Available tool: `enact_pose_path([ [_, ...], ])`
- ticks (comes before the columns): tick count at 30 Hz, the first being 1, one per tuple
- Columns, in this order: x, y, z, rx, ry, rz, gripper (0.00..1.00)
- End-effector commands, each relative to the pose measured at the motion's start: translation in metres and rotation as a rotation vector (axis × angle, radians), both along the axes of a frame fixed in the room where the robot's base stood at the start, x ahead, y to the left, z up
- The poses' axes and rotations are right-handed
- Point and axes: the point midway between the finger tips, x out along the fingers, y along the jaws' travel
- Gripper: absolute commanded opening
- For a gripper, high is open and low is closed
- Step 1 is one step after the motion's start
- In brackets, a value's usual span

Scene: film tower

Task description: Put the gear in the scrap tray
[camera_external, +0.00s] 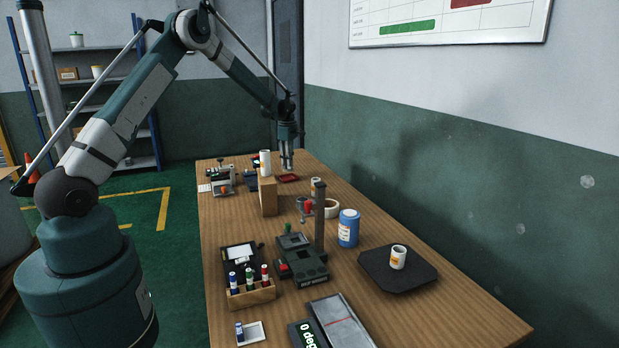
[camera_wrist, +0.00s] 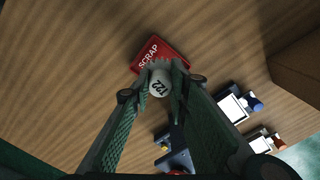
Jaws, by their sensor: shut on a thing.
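In the wrist view, a pale round gear (camera_wrist: 160,82) marked "22" is between the two green fingers of my gripper, which is shut on it. Teeth show along its upper edge. The red scrap tray (camera_wrist: 177,48), lettered "SCRAP", lies behind the gear, which covers part of its near side. In the external view, my gripper (camera_external: 287,164) points down at the far end of the table, just above the red scrap tray (camera_external: 289,179). The gear is too small to make out there. The exact gap between gear and tray cannot be told.
A brown block (camera_external: 268,197) with a white cylinder (camera_external: 265,163) on top stands nearer on the table. Small devices (camera_external: 220,179) sit left of the tray. A post (camera_external: 320,218) and blue jar (camera_external: 348,229) stand mid-table. Bare wood surrounds much of the tray.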

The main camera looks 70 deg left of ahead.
Motion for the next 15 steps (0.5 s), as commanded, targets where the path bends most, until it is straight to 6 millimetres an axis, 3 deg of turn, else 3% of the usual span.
enact_pose_path([
  [15,0.0001,0.0001,-0.0113,0.000,0.000,0.000,0.06],
])
